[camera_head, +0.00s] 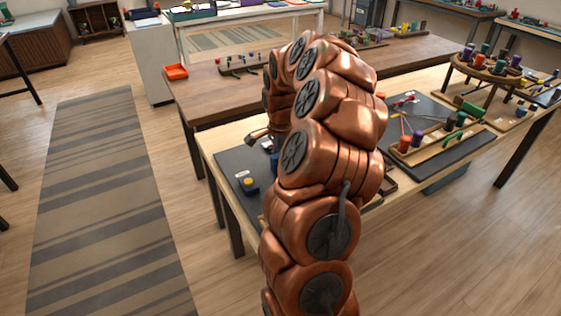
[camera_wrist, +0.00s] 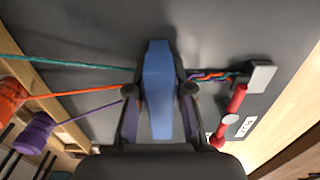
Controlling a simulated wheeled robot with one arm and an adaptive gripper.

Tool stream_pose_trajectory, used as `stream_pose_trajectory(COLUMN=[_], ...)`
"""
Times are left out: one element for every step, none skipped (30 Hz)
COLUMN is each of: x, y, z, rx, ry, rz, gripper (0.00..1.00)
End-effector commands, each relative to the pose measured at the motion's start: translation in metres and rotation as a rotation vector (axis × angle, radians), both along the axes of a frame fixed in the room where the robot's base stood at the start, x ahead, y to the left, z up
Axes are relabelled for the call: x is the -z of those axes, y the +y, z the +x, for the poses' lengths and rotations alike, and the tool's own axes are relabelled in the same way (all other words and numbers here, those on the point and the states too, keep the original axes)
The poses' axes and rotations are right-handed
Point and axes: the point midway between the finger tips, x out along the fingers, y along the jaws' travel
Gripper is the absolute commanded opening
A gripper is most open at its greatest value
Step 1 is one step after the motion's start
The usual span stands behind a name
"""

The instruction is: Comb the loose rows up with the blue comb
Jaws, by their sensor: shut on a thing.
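My gripper (camera_wrist: 160,92) is shut on the blue comb (camera_wrist: 157,70), which stands between its two dark fingers in the wrist view. Teal cord (camera_wrist: 70,64), orange cord (camera_wrist: 88,92) and purple cord (camera_wrist: 92,112) run from the left toward the comb. To its right, a short multicolour braid (camera_wrist: 210,76) reaches a pale grey clamp block (camera_wrist: 262,76). The comb covers where the loose cords meet the braid, so I cannot tell whether it touches them. In the head view my arm hides the gripper and comb.
An orange bobbin (camera_wrist: 12,92) and a purple bobbin (camera_wrist: 36,130) sit at the left. A red handle (camera_wrist: 238,100) lies by the clamp. In the head view, a bobbin rack (camera_head: 430,148) stands on the dark mat (camera_head: 462,152); a small blue-and-yellow item (camera_head: 248,186) lies at left.

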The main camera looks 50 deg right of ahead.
Motion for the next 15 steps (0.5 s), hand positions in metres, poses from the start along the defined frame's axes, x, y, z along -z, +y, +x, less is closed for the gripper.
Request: stream_pose_trajectory(x=[-0.002,-0.004,-0.006,-0.009,-0.011,-0.015,-0.017,-0.020,-0.023,-0.026,-0.028,-0.031,-0.034,-0.036,-0.040], y=[0.000,0.000,0.000,0.000,0.000,0.000,0.000,0.000,0.000,0.000,0.000,0.000,0.000,0.000,0.000], z=[0.000,0.000,0.000,0.000,0.000,-0.001,-0.001,-0.002,-0.002,-0.002,-0.003,-0.003,-0.003,-0.003,-0.003], rx=[0.000,0.001,0.001,0.001,0.001,0.001,0.001,0.001,0.001,0.001,0.001,0.001,0.001,0.001,0.001], ry=[-0.001,-0.002,-0.003,-0.004,-0.004,-0.004,-0.004,-0.004,-0.004,-0.003,-0.003,-0.003,-0.004,-0.004,-0.005], rz=[0.000,-0.002,-0.002,-0.002,-0.002,-0.002,-0.002,-0.002,-0.002,-0.002,-0.002,-0.002,-0.002,-0.003,-0.004], gripper=[0.00,0.00,0.00,0.00,0.00,0.00,0.00,0.00,0.00,0.00,0.00,0.00,0.00,0.00,0.00])
